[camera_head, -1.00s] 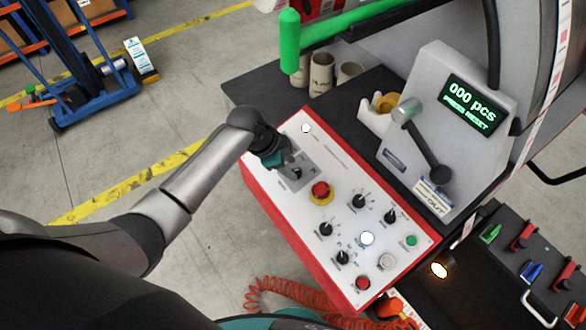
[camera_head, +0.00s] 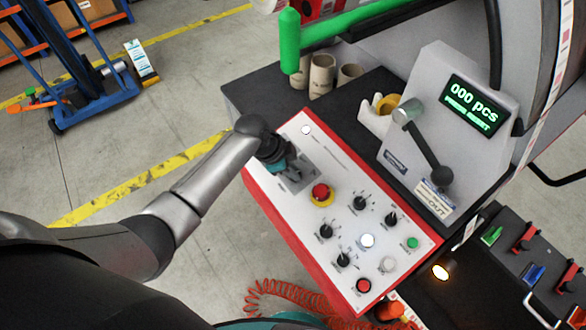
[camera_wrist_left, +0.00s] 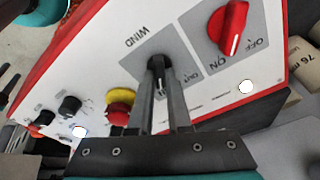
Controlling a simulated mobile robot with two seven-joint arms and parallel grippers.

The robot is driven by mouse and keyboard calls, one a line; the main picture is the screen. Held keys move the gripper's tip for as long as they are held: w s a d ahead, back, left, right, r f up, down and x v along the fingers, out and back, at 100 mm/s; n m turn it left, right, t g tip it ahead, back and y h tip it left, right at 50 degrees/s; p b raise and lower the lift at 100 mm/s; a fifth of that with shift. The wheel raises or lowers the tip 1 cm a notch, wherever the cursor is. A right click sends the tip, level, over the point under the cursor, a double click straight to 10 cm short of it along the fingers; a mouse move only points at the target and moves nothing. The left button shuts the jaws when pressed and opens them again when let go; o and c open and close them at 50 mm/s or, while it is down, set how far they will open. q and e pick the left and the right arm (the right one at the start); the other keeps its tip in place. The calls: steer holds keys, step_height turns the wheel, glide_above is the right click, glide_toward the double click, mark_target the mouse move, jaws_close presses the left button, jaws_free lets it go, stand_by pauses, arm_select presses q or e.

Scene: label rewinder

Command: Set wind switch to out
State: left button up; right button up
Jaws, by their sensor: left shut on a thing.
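The wind switch (camera_wrist_left: 158,66) is a small black knob on a grey plate marked WIND, on the white-faced control panel (camera_head: 330,160) with red sides. The panel also shows in the left wrist view (camera_wrist_left: 85,85). My left gripper (camera_wrist_left: 163,80) is shut on the knob, with one finger on each side of it. In the head view my left gripper (camera_head: 294,174) is at the grey plate near the panel's upper left end and hides the knob. The small position label beside the knob is hard to read. My right gripper is not in view.
A red ON/OFF switch (camera_wrist_left: 232,28) sits beside the wind plate. The red emergency button (camera_head: 321,193) on its yellow base is close on the other side. Several black knobs lie farther down the panel. The counter box (camera_head: 445,130) reads 000 pcs.

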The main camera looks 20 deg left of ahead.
arm_select(q)
jaws_close()
steer(key=n+p, duration=0.3)
steer(key=shift+r, duration=0.15)
steer(key=n+p, duration=0.2)
steer(key=shift+n+t+y, duration=0.3)
steer(key=shift+n, duration=0.1)
steer(key=n+p, duration=0.2)
steer(key=n, duration=0.1)
steer(key=shift+a+n+y+p, duration=0.1)
steer(key=shift+n+y+p, duration=0.3)
steer(key=shift+n+p, duration=0.95)
steer(key=shift+f+n+b, duration=0.2)
steer(key=shift+n+b, duration=0.15)
steer(key=shift+n, duration=0.2)
steer(key=o, duration=0.7)
jaws_free()
